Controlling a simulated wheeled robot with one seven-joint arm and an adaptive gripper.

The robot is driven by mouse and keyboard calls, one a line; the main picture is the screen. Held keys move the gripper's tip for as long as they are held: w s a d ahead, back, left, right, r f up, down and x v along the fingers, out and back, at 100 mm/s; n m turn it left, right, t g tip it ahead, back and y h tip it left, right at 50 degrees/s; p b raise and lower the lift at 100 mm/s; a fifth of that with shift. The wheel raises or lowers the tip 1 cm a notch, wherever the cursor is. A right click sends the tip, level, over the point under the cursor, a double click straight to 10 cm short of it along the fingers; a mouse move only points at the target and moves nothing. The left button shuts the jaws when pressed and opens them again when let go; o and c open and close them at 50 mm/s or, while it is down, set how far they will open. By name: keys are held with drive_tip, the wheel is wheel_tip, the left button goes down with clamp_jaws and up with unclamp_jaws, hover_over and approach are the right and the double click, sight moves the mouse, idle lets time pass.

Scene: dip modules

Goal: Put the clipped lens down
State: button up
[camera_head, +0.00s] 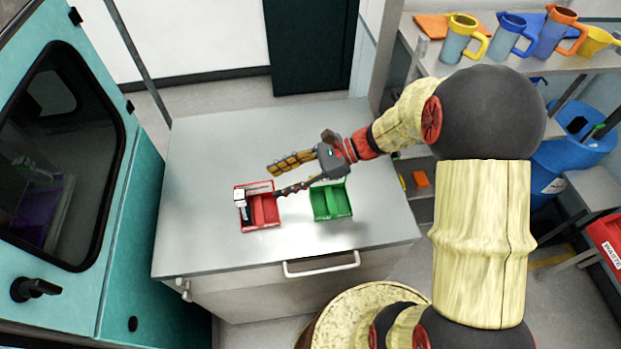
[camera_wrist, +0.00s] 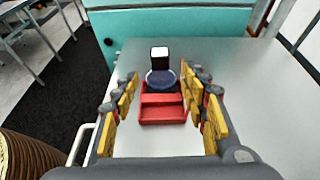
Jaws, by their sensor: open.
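The clipped lens (camera_wrist: 161,80) shows in the wrist view as a dark blue round piece with a white-and-black block-like clip (camera_wrist: 159,54) above it. It is at the far compartment of the red tray (camera_wrist: 163,115). In the head view the white clip (camera_head: 239,196) shows at the left side of the red tray (camera_head: 265,225); the lens is hard to make out there. My gripper (camera_head: 274,181) is open above the red tray. In the wrist view its yellow-padded fingers (camera_wrist: 161,90) stand apart on either side of the lens, with visible gaps.
A green tray (camera_head: 331,203) stands to the right of the red tray on the grey table (camera_head: 200,160). The table's left and back parts are clear. A teal cabinet (camera_head: 130,215) borders the left. Shelves with jugs (camera_head: 510,35) are at the right.

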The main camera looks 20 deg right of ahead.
drive_tip(key=s+d+r+n+g+h, duration=0.1)
drive_tip(key=s+d+r+n+h, duration=0.1)
drive_tip(key=s+r+n+h, duration=0.7)
drive_tip(key=s+d+r+n+t+h, duration=0.4)
drive_tip(key=s+d+r+n+t, duration=0.1)
drive_tip(key=d+n, duration=0.4)
drive_tip(key=shift+s+d+r+n, duration=0.25)
drive_tip(key=shift+s+r+n, duration=0.25)
drive_tip(key=shift+s+r, duration=0.45)
drive_tip(key=shift+s+f, duration=0.1)
drive_tip(key=shift+f, duration=0.15)
wheel_tip(320, 180, down, 8)
drive_tip(key=b, duration=0.8)
drive_tip(key=shift+r, duration=0.2)
drive_tip(key=shift+c, duration=0.7)
